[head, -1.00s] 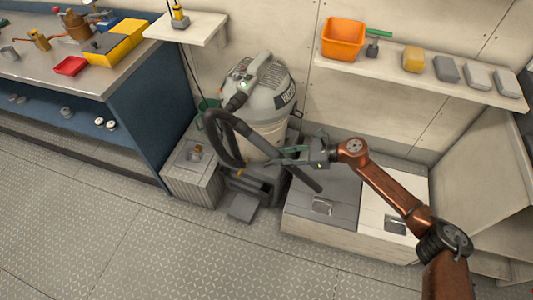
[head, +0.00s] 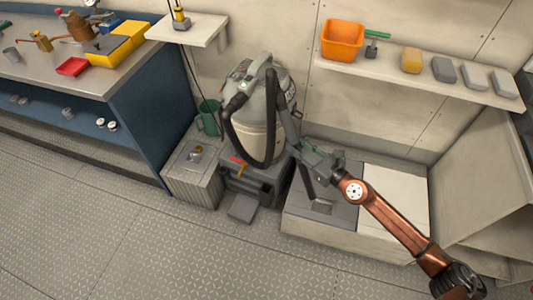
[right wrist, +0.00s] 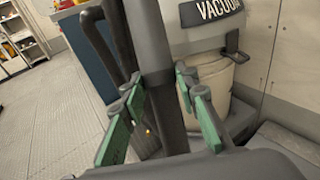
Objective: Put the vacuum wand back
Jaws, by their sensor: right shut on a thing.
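The vacuum (head: 257,110) is a grey and cream canister on a dark base (head: 262,182) against the wall. Its black hose (head: 233,135) hangs in a loop in front of the canister and rises to the wand's top. The grey wand (head: 288,122) stands steeply tilted at the canister's right side. My right gripper (head: 307,155) is shut around it. In the right wrist view, the wand (right wrist: 148,40) runs between the green finger pads of the gripper (right wrist: 158,85), with a small dark bracket (right wrist: 236,48) on the canister beyond. My left gripper is out of view.
A box with grey and white lids (head: 392,195) stands at right, below my forearm. A shelf (head: 400,68) with an orange bin (head: 342,38) is above. A grey box (head: 190,178) and a green container (head: 208,118) are at left. The front floor is clear.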

